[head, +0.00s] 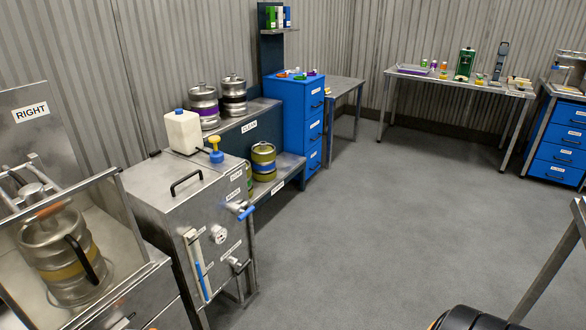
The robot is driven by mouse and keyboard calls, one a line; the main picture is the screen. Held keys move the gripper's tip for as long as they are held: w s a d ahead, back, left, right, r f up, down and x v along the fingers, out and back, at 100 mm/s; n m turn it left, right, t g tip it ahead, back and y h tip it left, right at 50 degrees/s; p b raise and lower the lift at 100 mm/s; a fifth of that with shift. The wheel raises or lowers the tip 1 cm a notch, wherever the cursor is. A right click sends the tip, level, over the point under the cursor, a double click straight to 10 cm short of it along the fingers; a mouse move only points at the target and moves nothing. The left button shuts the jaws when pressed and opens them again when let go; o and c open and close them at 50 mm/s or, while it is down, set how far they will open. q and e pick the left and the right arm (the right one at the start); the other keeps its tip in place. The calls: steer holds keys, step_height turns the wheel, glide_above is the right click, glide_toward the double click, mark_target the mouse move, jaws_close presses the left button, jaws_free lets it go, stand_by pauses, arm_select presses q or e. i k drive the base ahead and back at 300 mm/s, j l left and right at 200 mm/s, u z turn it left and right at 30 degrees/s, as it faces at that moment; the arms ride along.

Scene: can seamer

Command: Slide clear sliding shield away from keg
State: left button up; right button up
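A silver keg (57,250) with a yellow band stands in a steel station at the lower left. The clear sliding shield is in front of the keg, and the keg shows through it. The shield's black handle (86,262) stands out against the keg's right side. The shield's pane is hard to make out against the metal frame (60,195) around it.
A steel box unit (205,185) with a white jug (182,130) on top stands right of the station. More kegs (204,105) sit on a shelf behind it. A blue drawer cabinet (292,120) stands farther back. The grey floor (370,220) in the middle is clear.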

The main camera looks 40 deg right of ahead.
mark_target(65, 255)
steer(key=i+l+z, duration=0.65)
steer(key=z, duration=0.25)
steer(key=i+l, duration=0.15)
steer(key=i, duration=0.3)
steer(key=i+l+z, duration=0.1)
steer(key=i, duration=0.4)
steer(key=l+u, duration=0.1)
steer(key=u, duration=2.25)
